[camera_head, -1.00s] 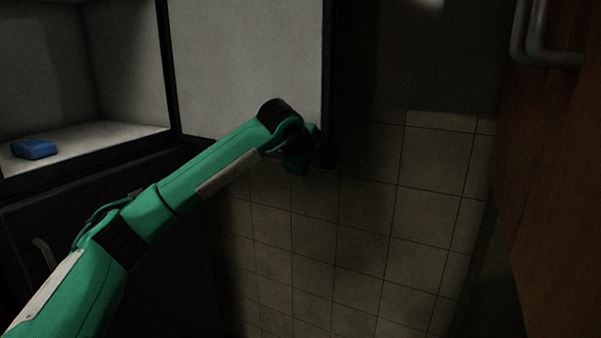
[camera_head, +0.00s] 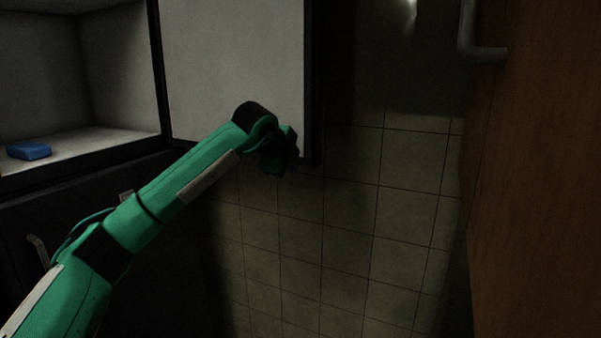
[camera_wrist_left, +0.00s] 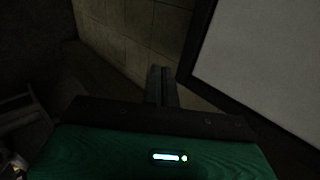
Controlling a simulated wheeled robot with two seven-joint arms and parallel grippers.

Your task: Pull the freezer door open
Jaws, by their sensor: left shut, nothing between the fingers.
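The freezer door (camera_head: 237,65) stands wide open in the head view, its pale inner face showing with a dark rim on its right side. To its left is the open, lit freezer compartment (camera_head: 115,75). My left gripper (camera_head: 281,158) is at the door's lower right corner, in front of the inner face; I cannot tell whether it touches. In the left wrist view its fingers (camera_wrist_left: 162,86) are shut with nothing between them, beside the dark rim of the door (camera_wrist_left: 270,60). My right gripper is not in view.
A blue box (camera_head: 29,151) lies on the compartment floor. A dark lower door with a handle (camera_head: 38,250) is below it. A wooden panel (camera_head: 535,180) with a grey pipe handle (camera_head: 470,40) stands close on the right.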

